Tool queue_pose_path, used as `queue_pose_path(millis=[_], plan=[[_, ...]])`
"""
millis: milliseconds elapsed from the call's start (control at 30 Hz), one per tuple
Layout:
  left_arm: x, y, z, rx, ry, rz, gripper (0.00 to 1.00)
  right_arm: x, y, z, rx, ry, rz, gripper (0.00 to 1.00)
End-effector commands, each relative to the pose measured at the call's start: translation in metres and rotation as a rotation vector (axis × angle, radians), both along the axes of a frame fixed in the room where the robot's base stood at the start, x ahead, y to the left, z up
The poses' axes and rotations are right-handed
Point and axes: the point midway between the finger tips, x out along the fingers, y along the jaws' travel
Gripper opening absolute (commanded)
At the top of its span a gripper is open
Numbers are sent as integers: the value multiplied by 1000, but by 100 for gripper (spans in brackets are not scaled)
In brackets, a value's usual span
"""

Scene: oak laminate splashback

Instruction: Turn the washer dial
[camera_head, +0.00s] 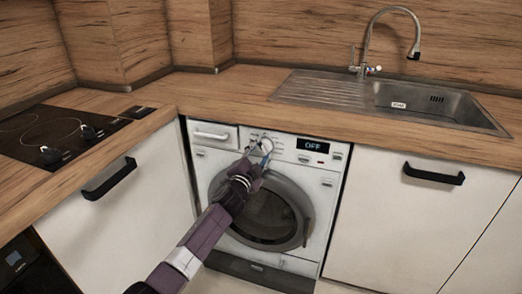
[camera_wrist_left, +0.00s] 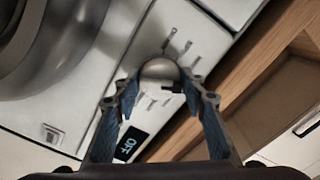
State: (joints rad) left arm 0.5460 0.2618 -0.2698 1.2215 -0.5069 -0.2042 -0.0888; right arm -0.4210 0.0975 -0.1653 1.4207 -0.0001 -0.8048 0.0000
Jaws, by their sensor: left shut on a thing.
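The white washing machine (camera_head: 318,190) stands under the counter, with its round door closed. Its silver dial (camera_head: 267,144) is on the upper front panel, left of a display (camera_head: 313,146) reading OFF. My left gripper (camera_head: 259,152) reaches up to the dial and partly covers it in the head view. In the left wrist view the dial (camera_wrist_left: 160,72) sits between the two blue-padded fingers of the gripper (camera_wrist_left: 158,88), which is shut on it. The display (camera_wrist_left: 131,143) also shows there, reading OFF. My right gripper is not in view.
A wooden counter (camera_head: 222,95) runs above the washer. A steel sink (camera_head: 430,101) with a tap is at right, a black hob (camera_head: 55,135) at left. White cabinets with black handles (camera_head: 434,174) flank the washer. The detergent drawer (camera_head: 211,134) is closed.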

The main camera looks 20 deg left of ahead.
Motion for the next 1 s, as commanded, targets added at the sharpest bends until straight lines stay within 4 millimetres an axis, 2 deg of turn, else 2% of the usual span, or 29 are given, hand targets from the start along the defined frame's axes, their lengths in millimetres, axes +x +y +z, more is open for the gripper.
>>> queue_pose_path(millis=[200,500,1000], plan=[[0,-1,1,187,-1,-2,14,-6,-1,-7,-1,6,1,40],[0,0,1,368,0,-1,14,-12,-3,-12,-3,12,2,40],[0,-1,1,450,0,-1,14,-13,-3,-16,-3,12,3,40]])
